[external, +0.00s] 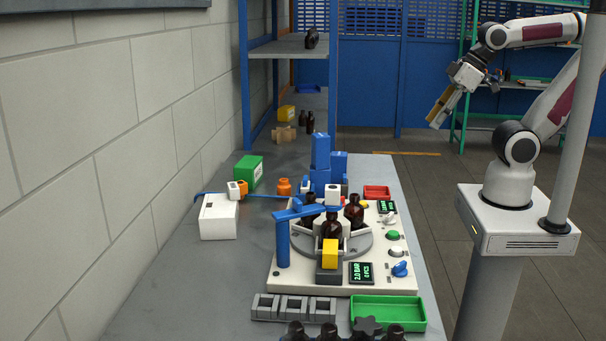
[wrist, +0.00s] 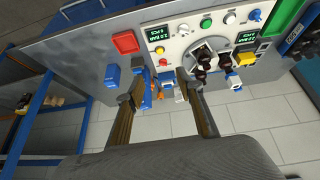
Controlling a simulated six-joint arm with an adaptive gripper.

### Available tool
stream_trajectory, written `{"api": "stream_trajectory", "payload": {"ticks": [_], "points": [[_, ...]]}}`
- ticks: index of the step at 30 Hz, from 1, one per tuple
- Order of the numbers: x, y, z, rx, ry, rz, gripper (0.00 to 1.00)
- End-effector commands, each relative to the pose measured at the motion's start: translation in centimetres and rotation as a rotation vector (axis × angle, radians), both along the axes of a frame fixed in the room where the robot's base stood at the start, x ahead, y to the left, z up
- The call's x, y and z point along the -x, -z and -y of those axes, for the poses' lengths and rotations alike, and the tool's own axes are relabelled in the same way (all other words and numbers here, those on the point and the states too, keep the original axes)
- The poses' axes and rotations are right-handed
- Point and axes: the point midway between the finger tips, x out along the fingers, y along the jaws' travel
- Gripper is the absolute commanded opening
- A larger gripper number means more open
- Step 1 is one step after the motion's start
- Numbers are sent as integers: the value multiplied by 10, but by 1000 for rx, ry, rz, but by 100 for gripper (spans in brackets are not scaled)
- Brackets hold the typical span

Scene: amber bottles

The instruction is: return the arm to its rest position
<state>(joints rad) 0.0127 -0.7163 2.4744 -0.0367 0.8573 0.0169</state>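My gripper (external: 441,108) is raised in the air to the right of the workbench, above the floor, with its fingers pointing down and left. In the wrist view its two fingers (wrist: 159,88) stand apart with nothing held between them. My arm is bent above its white pedestal. Amber bottles (external: 332,229) stand on the round grey turntable of the machine; they also show in the wrist view (wrist: 201,62). They are well away from my gripper.
A green tray (external: 388,313) and a grey slotted rack (external: 293,308) lie at the bench front, with dark bottle tops at the bottom edge. A red tray (external: 377,192) sits behind the machine. Green shelving (external: 520,84) stands behind my arm. The air around my gripper looks clear.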

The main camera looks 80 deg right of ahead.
Motion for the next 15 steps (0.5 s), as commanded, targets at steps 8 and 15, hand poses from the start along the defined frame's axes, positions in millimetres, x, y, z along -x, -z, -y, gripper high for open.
{"api": "stream_trajectory", "payload": {"ticks": [8, 15], "points": [[19, 10, -11, -29, -21, -37, 37], [19, 10, -11, -28, -21, -36, 37]]}}
